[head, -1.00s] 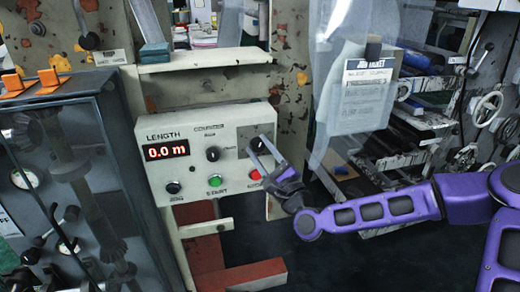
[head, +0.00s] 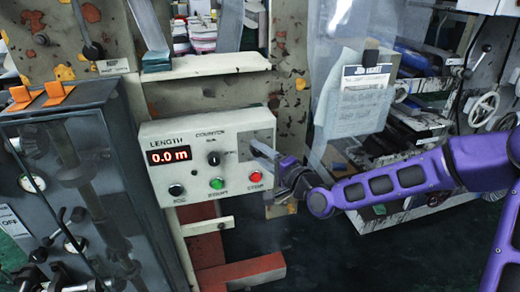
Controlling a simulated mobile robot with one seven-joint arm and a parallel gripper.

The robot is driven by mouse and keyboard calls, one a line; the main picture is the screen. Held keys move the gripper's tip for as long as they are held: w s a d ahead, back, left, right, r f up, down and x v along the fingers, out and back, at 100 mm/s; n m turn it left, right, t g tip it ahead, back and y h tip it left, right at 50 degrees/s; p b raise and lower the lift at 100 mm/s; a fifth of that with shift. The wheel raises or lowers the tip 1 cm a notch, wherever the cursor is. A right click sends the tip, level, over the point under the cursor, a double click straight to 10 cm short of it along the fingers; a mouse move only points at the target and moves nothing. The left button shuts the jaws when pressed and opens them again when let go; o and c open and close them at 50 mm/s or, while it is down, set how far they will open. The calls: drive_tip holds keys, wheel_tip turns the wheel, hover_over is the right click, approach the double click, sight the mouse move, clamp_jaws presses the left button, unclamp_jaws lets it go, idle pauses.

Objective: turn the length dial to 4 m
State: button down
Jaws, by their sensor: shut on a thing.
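The cream control box (head: 160,141) stands on the machine front in the middle. Its red display (head: 169,156) under the word LENGTH reads 0.0 m. A grey plate (head: 246,137) is at the box's upper right. My gripper (head: 263,152) is in front of this plate, shut on the length dial there; its fingers hide most of the dial, and I cannot read its setting. A separate black selector knob (head: 214,158) sits left of my gripper, with nothing touching it.
Below are a black button (head: 176,190), a green button (head: 217,183) and a red button (head: 254,178), the red one close under my fingers. A shelf (head: 205,66) is above. A clear sheet with a notice (head: 365,82) hangs to the right.

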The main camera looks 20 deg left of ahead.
drive_tip(key=n+h, duration=0.1)
drive_tip(key=n, duration=0.2)
drive_tip(key=shift+r+p, duration=0.1)
drive_tip(key=shift+p, duration=0.25)
drive_tip(key=n+h+b, duration=0.1)
drive_tip(key=n+h, duration=0.1)
drive_tip(key=n, duration=0.1)
drive_tip(key=n+h+b, duration=0.2)
drive_tip(key=n+b, duration=0.1)
drive_tip(key=shift+a, duration=0.1)
drive_tip(key=shift+n+h+b, duration=0.5)
drive_tip(key=shift+n+b, duration=0.35)
drive_tip(key=shift+n, duration=0.05)
drive_tip(key=shift+r+n+t+h, duration=0.15)
drive_tip(key=shift+n+t+h, duration=0.4)
drive_tip(key=shift+n, duration=0.25)
drive_tip(key=shift+c, duration=1.9)
unclamp_jaws()
